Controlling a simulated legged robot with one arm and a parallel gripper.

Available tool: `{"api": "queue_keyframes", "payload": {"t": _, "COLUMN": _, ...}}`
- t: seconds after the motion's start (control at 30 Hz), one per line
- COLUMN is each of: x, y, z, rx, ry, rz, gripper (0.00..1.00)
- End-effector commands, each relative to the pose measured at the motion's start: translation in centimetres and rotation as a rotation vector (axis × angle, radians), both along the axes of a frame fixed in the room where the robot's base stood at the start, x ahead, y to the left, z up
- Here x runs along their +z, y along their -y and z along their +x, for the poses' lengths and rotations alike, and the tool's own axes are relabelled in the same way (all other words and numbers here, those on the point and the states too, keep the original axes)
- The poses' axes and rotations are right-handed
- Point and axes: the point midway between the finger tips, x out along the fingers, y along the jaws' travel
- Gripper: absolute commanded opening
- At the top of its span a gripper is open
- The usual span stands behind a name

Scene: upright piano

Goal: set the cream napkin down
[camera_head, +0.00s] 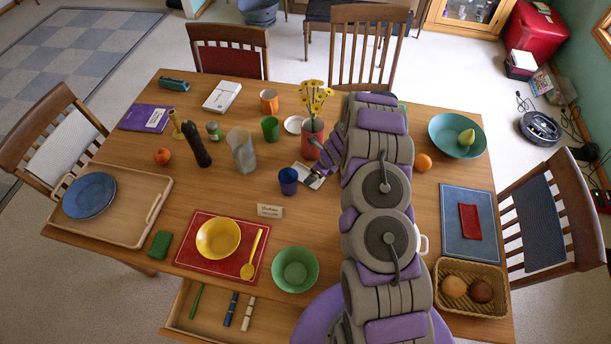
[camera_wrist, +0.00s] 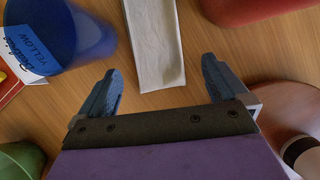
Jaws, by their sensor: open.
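The cream napkin (camera_wrist: 157,40) lies flat on the wooden table in the wrist view, as a long folded strip. My gripper (camera_wrist: 160,88) is open, with its two blue fingers spread wide. The napkin's near end reaches between the fingertips and touches neither that I can see. In the head view a pale patch (camera_head: 306,172) shows by the gripper end of my arm, left of the big arm links; I cannot tell for sure that it is the napkin.
A red object (camera_wrist: 255,8) is at upper right, and a green one (camera_wrist: 20,160) at lower left.

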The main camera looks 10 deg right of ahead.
Motion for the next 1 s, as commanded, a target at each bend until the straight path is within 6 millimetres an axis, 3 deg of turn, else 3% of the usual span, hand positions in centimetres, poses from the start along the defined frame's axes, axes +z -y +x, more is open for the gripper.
{"api": "queue_keyframes", "payload": {"t": 0.2, "x": -3.2, "y": -0.9, "z": 0.5, "rx": 0.001, "ry": -0.001, "rz": -0.002, "gripper": 1.00}}
{"api": "queue_keyframes", "payload": {"t": 0.53, "x": -3.8, "y": -1.2, "z": 0.7, "rx": 0.001, "ry": 0.000, "rz": -0.001, "gripper": 0.99}}
{"api": "queue_keyframes", "payload": {"t": 1.0, "x": -3.8, "y": -1.2, "z": 0.7, "rx": 0.000, "ry": -0.001, "rz": -0.002, "gripper": 0.54}}
